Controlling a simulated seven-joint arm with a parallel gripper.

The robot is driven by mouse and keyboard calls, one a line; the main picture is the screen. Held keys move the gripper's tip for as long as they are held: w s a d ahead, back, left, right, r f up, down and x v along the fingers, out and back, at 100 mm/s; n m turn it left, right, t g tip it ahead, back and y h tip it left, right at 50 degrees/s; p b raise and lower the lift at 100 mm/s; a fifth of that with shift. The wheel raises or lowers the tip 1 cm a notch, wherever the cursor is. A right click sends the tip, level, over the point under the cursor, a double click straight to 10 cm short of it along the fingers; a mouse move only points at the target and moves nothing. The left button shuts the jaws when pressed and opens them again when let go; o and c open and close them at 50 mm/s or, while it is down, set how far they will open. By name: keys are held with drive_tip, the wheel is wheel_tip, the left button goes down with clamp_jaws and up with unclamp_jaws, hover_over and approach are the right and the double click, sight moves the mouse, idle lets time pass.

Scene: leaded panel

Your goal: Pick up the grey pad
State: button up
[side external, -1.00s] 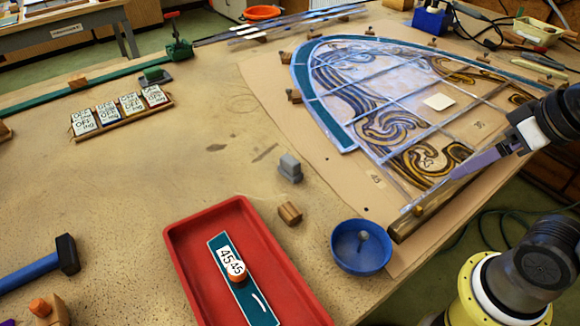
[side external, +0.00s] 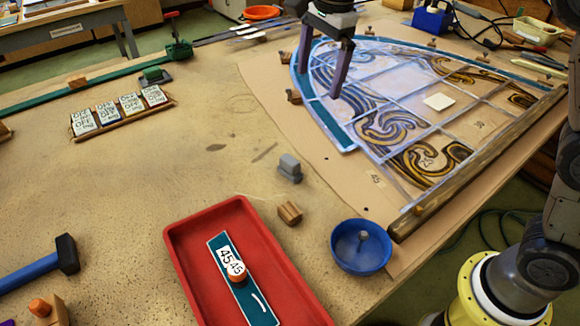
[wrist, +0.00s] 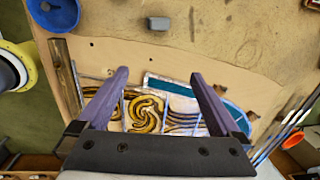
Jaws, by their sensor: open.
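The grey pad (side external: 290,168) is a small stepped grey block on the tan bench, left of the leaded panel. It also shows in the wrist view (wrist: 159,23) near the top middle, beyond the fingertips and roughly in line with the space between them. My gripper (side external: 318,84) hangs above the far left part of the panel, with its two purple-grey fingers apart and nothing between them. In the wrist view the open fingers (wrist: 160,75) point toward the pad's side. The gripper is clear of the pad.
The leaded panel (side external: 440,130) lies on brown paper with a wooden bar along its near right edge. A wooden block (side external: 290,212), a blue bowl (side external: 345,262) and a red tray (side external: 180,250) stand nearer than the pad. The bench left of the pad is clear.

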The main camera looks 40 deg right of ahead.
drive_tip(key=g, duration=0.1)
hover_over(290, 159)
wheel_tip(290, 159, down, 7)
drive_tip(key=shift+n+g, duration=0.3)
drive_tip(key=shift+n, duration=0.2)
drive_tip(key=f, duration=0.8)
drive_tip(key=shift+w+d+f, duration=0.1)
drive_tip(key=shift+w+f, duration=0.15)
drive_tip(key=shift+f, duration=0.15)
drive_tip(key=shift+s+f, duration=0.15)
drive_tip(key=shift+f, duration=1.35)
drive_tip(key=shift+s+f, duration=0.15)
drive_tip(key=shift+f, duration=1.35)
drive_tip(key=c, duration=1.3)
drive_tip(key=shift+r, duration=0.1)
